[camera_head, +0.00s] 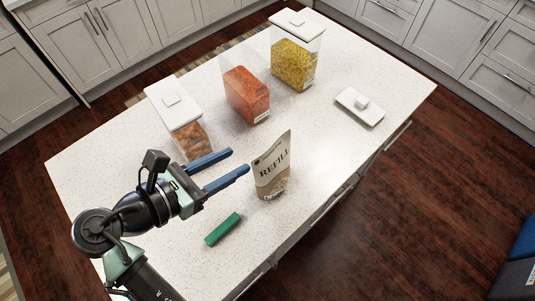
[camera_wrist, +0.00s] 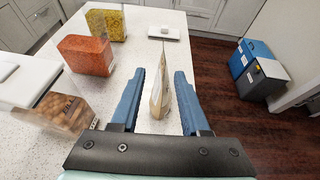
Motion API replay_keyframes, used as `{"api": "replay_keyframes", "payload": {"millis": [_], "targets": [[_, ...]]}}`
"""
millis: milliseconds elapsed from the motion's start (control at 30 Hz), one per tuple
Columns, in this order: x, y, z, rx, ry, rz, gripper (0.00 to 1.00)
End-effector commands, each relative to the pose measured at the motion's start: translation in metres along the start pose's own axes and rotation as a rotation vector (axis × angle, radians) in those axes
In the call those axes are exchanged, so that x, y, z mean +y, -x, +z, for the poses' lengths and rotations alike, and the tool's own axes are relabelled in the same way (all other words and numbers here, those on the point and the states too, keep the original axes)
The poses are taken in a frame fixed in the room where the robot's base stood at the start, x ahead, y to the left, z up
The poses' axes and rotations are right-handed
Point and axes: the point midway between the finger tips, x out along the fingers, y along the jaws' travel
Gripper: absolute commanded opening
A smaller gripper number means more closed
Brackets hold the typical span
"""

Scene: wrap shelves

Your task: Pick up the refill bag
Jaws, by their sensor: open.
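The refill bag (camera_head: 272,167), tan and off-white with the word REFILL, stands upright on the white speckled counter (camera_head: 330,140), near its right edge. In the wrist view the bag (camera_wrist: 161,88) shows edge-on, between the lines of the two blue fingers. My gripper (camera_head: 240,160) is open and empty. Its fingers point at the bag from the left in the head view. The fingertips look just short of the bag; whether they reach its sides I cannot tell exactly.
Clear containers with orange (camera_head: 247,95), yellow (camera_head: 292,65) and brown (camera_head: 193,140) contents stand behind and left. A loose white lid (camera_head: 360,106) lies behind the bag. A green block (camera_head: 222,229) lies in front. A blue bin (camera_wrist: 258,70) stands on the floor.

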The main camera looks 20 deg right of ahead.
Motion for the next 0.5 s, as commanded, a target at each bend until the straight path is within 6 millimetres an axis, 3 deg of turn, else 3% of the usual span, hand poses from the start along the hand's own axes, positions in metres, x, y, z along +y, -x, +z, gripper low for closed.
{"api": "replay_keyframes", "payload": {"millis": [300,500], "targets": [[-0.001,-0.057,0.0,0.001,-0.003,-0.002,0.46],[-0.001,-0.07,-0.002,0.002,-0.003,-0.001,0.46]]}}
